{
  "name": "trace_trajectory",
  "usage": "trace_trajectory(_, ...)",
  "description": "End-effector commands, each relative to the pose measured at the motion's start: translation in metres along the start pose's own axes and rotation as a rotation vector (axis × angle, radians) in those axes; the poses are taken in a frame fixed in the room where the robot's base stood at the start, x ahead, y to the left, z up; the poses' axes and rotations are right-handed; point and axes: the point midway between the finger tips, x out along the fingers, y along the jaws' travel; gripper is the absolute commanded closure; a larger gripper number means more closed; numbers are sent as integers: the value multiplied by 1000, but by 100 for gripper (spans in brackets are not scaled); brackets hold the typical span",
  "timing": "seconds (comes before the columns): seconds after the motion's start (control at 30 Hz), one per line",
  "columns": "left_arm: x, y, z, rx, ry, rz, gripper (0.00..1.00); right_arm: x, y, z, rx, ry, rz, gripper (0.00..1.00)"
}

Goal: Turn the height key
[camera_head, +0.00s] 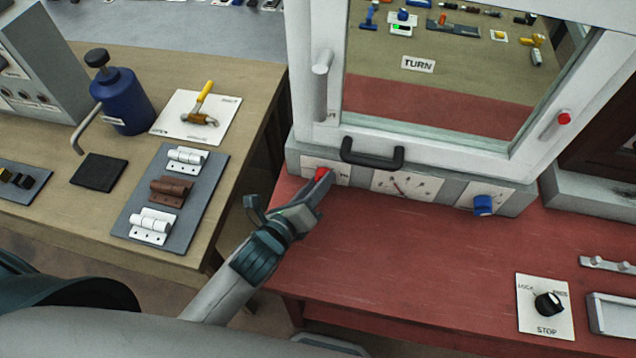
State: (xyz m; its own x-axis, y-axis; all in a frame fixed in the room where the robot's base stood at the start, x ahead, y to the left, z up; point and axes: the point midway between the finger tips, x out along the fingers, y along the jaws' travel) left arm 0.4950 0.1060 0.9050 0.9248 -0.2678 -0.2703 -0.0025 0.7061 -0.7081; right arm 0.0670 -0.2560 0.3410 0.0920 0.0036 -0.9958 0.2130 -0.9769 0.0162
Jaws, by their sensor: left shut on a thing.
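A small red key (321,173) sits on a white plate at the left end of the grey base panel under the white window frame. My left gripper (322,181) reaches up from the lower left and is shut on the red key, which its fingers partly hide. A blue knob (483,205) is on another white plate at the right of the same panel. A plate with a dial and pointer (405,186) lies between them. The labels are too small to read, so I cannot tell which key is the height key. My right gripper is not in view.
A black handle (372,154) juts out above the panel, close to my left gripper. A black STOP knob (548,304) sits on the red bench (420,270). The middle of the red bench is clear.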

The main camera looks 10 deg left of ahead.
Motion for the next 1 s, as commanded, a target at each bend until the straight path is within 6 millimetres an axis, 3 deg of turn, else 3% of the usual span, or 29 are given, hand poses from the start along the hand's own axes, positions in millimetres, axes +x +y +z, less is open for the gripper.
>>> trace_trajectory(0.03, 0, -1, 2, 1, -3, -2, 92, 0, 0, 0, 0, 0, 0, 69)
trace_trajectory(0.07, 0, -1, 2, 1, -3, -2, 63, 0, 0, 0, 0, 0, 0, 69)
trace_trajectory(0.1, 0, -1, 2, 1, -3, -2, 53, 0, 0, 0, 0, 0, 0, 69)
trace_trajectory(0.13, 0, -1, 2, 1, -3, -2, 52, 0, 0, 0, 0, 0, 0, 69)
trace_trajectory(0.47, -1, 0, 0, 1, -1, 0, 52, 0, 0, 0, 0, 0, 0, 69)
trace_trajectory(0.67, -11, 1, -1, 2, 0, 0, 52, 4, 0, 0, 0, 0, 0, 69)
trace_trajectory(1.0, -65, 2, -2, 3, 0, 0, 52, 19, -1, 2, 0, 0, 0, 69)
